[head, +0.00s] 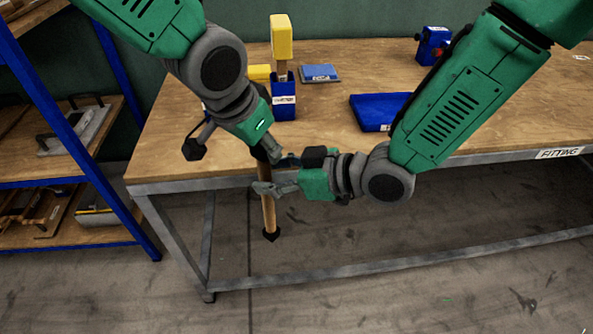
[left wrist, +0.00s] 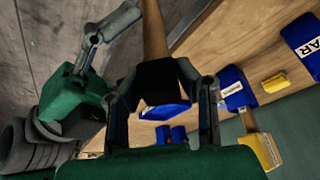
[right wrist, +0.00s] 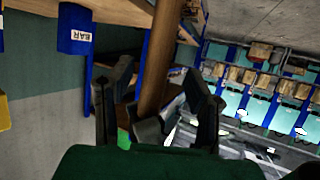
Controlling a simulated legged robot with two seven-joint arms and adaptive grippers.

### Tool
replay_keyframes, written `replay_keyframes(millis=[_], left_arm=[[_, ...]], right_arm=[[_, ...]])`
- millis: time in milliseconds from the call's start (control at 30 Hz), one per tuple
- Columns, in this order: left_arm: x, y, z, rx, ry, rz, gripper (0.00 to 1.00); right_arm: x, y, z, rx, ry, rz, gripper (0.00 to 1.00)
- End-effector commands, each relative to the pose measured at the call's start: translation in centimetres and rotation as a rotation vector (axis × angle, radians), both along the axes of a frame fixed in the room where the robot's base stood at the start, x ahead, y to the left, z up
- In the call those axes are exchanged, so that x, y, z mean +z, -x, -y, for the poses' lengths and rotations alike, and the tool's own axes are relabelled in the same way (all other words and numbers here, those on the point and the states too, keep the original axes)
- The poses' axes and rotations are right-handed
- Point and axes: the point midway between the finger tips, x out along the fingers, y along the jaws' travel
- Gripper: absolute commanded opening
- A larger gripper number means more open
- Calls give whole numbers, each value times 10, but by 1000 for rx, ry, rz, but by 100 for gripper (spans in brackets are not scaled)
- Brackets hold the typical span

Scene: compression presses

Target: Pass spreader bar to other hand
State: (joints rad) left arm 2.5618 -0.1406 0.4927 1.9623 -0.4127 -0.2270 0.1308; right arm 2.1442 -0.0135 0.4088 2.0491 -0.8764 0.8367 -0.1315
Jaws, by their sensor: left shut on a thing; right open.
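The spreader bar is a brown wooden rod (head: 268,212) with a dark lower tip, hanging nearly upright in front of the bench edge. My left gripper (head: 270,155) is shut on its upper part; the left wrist view shows a dark block on the bar (left wrist: 160,78) between the fingers. My right gripper (head: 262,188) is open at the bar, just below the left one. In the right wrist view, the bar (right wrist: 158,60) passes between the spread right fingers (right wrist: 158,100). Contact with them cannot be told.
A blue-framed shelf (head: 65,120) stands at left. The floor below is clear.

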Motion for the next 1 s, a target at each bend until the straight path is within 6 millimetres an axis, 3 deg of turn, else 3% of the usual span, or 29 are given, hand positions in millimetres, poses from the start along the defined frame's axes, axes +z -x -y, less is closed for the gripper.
replay_keyframes(millis=[200, 533, 567, 667, 700, 867, 900, 933, 1000], left_arm=[[0, 0, 0, 0, 1, 1, 0], [0, 0, 0, 0, 1, 1, 0], [0, 0, 0, 0, 1, 1, 0], [0, 0, 0, 0, 1, 1, 0], [0, 0, 0, 0, 1, 1, 0], [1, -1, 0, 0, 1, 2, 0], [1, -1, 0, 0, 1, 3, 38], [1, -1, 0, 1, 1, 3, 49], [1, -1, 0, 0, 1, 2, 52]], right_arm=[[-8, -8, -18, 0, 0, -1, 45], [-10, -10, -21, -1, 0, 0, 45], [-10, -9, -21, -1, 0, 0, 41], [-10, -9, -21, -1, 0, 0, 6], [-10, -9, -21, -1, 0, 0, 0], [-10, -9, -22, 1, -1, -1, 0], [-9, -8, -22, 1, -2, -1, 0], [-9, -8, -22, 1, -2, -1, 0], [-9, -9, -22, 1, -1, -1, 0]])
